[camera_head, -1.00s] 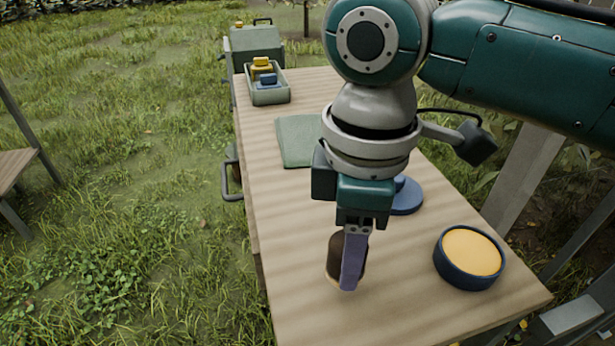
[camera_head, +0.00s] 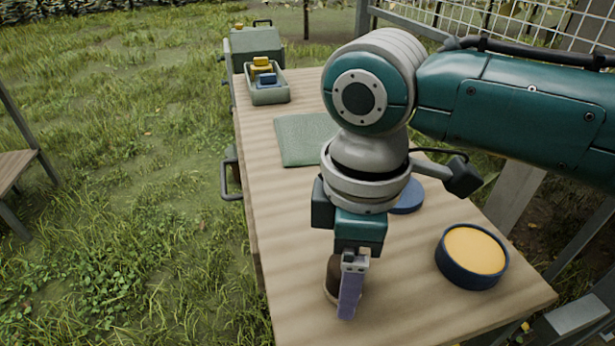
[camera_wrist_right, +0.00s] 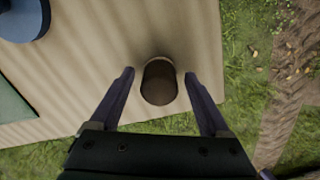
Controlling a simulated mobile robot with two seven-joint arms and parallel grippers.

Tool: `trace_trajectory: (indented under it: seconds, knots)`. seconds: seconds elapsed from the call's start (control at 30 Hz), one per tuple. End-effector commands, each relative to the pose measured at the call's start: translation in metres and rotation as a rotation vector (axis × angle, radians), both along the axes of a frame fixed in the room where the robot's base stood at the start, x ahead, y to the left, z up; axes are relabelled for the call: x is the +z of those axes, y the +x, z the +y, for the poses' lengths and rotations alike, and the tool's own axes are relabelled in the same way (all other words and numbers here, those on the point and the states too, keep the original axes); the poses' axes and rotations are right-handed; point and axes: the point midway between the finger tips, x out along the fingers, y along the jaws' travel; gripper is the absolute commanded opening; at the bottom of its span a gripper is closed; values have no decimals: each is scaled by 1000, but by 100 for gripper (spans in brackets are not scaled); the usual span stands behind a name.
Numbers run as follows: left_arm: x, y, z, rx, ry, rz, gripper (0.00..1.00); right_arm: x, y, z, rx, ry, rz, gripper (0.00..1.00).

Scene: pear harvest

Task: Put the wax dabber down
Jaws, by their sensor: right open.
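The wax dabber is a short brown, rounded cylinder (camera_head: 333,278) at the near end of the wooden table (camera_head: 290,255), partly hidden behind a purple finger in the head view. My right gripper (camera_head: 349,300) points down around it. In the right wrist view the fingers are spread, one on each side of the dabber (camera_wrist_right: 159,84), with a gap on both sides. The dabber appears to stand on the table top. A dark blue tin of orange wax (camera_head: 472,257) stands to its right. My left gripper is not in view.
A blue disc (camera_head: 409,197) lies partly behind my right wrist. A green mat (camera_head: 300,140) lies farther back, and a tray (camera_head: 268,97) with yellow and blue pieces stands at the far left corner. The table's left side is clear; grass lies beyond its edge.

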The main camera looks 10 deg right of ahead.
Motion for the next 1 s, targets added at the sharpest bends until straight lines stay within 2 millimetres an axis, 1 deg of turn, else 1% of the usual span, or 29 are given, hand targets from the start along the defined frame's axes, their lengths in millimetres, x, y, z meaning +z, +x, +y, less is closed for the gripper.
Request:
trace_trajectory:
  seconds: [0.17,0.27,0.37,0.6,0.7,0.83,1.0]
  knots:
    - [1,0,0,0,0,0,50,1,0,0,0,0,-1,80]
    - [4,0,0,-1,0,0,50,9,1,0,0,2,-2,80]
    - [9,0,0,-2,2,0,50,26,1,1,1,3,-2,80]
    - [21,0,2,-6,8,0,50,82,1,0,0,2,-4,80]
    - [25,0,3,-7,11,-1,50,101,0,1,1,2,-3,80]
    - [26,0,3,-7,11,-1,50,116,0,1,0,2,-2,80]
    - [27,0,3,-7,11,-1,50,124,0,1,0,1,1,80]
